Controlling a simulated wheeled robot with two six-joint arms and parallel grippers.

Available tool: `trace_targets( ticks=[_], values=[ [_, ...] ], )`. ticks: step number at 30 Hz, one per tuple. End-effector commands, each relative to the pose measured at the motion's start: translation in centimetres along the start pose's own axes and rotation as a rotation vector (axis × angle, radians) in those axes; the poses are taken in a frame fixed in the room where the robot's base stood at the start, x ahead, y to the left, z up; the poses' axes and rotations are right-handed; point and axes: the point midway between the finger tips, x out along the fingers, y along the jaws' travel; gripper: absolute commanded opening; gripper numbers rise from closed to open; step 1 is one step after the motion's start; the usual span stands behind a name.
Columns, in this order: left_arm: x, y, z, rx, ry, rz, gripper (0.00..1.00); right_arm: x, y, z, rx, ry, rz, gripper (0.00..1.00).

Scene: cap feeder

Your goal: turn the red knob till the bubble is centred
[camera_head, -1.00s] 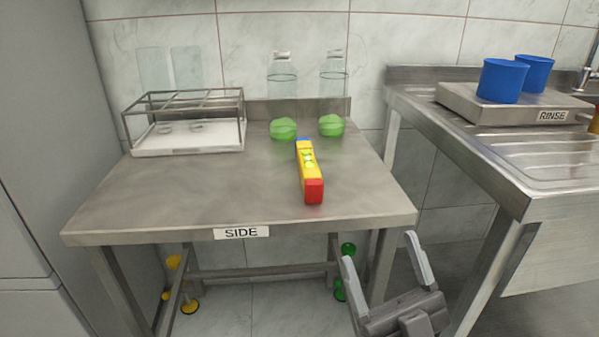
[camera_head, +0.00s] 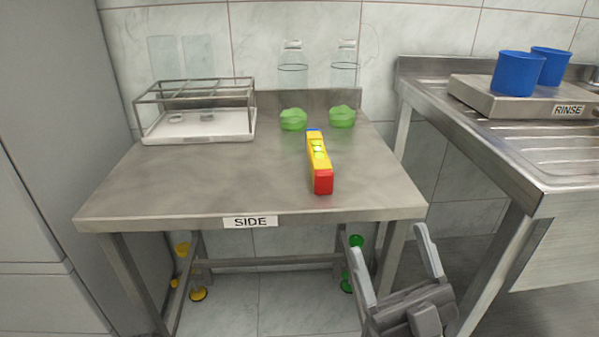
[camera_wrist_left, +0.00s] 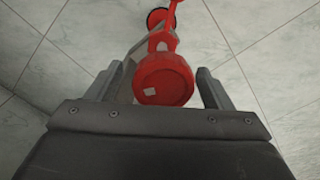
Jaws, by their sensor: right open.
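The red knob (camera_wrist_left: 163,80) shows in the left wrist view, with a small pale square on its face and a red foot above it in the picture. My left gripper (camera_wrist_left: 160,82) is open, one finger to each side of the knob. A gap shows at the left finger; contact at the right finger is unclear. The yellow spirit level (camera_head: 318,160), with a red near end and blue far end, lies on the steel table (camera_head: 200,185). Its green vials are too small to read the bubble. My right gripper (camera_head: 388,240) is open and empty, in front of the table's right side.
A glass rack (camera_head: 197,137), two green lumps (camera_head: 293,120) and bottles stand at the back. The sink bench (camera_head: 520,180) with blue cups (camera_head: 513,75) stands to the right.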

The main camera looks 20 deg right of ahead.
Motion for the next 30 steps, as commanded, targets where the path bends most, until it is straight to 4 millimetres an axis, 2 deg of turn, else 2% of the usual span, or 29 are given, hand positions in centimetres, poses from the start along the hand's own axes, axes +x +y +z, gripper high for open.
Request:
trace_targets(
  ticks=[10,20,30],
  values=[
    [-0.1,-0.1,-0.1,0.001,0.001,-0.002,0.76,0.1,0.1,0.3,0.004,-0.021,0.004,0.76],
    [-0.7,-0.1,-0.1,0.001,0.001,-0.002,0.76,-0.7,0.4,4.2,0.037,-0.252,0.016,0.76],
    [-1.3,-0.1,-0.1,0.001,0.001,-0.002,0.76,-2.6,0.4,8.0,0.075,-0.495,0.023,0.76]
  ],
)
